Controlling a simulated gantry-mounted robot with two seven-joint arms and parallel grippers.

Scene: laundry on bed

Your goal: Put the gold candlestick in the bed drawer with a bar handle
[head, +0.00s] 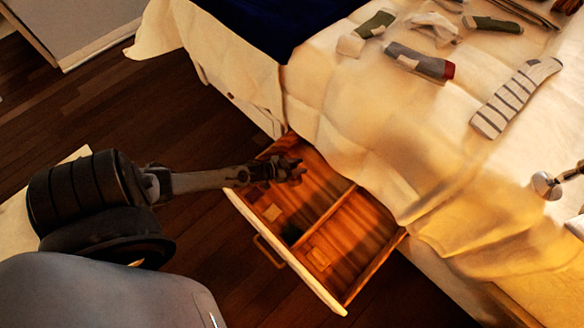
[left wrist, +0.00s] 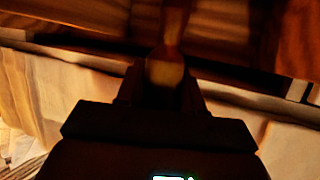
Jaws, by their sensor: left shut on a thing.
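The bed drawer (head: 312,282) is pulled open, with a bar handle (head: 267,252) on its front. A divider splits it into two compartments. My left gripper (head: 290,172) is over the drawer's back-left part, near the bed side. In the left wrist view my left gripper (left wrist: 165,95) is shut on a narrow gold-brown thing (left wrist: 166,68) that looks like the gold candlestick. Its far end runs up into shadow. In the head view it is too dark to make out.
The cream bedspread (head: 390,130) hangs close to the drawer's back. Several socks, including a striped one (head: 515,97), lie on the bed. The dark floor (head: 215,270) before the drawer is clear.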

